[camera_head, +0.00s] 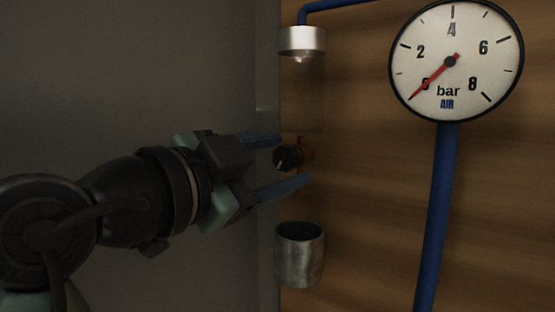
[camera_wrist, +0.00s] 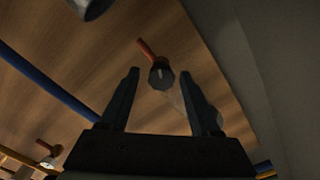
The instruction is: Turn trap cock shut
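The trap cock looks like a small dark round knob (camera_head: 288,157) with a pale pointer mark, on a brownish-orange stem at the wooden panel. The knob (camera_wrist: 161,76) also shows in the wrist view, its mark running roughly up and down in that picture. My gripper (camera_head: 297,157) is open, with one blue-grey finger above the knob and one below in the head view. In the wrist view the fingertips of my gripper (camera_wrist: 159,74) lie on either side of the knob with gaps. I cannot tell whether the tips reach its depth.
A faint clear trap body hangs under a metal cap (camera_head: 302,40) above the knob. A metal cup (camera_head: 300,254) sits below the lower finger. A pressure gauge (camera_head: 456,60) reads about 0 bar, with a blue pipe (camera_head: 438,210) under it. A grey wall (camera_wrist: 275,60) stands close by.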

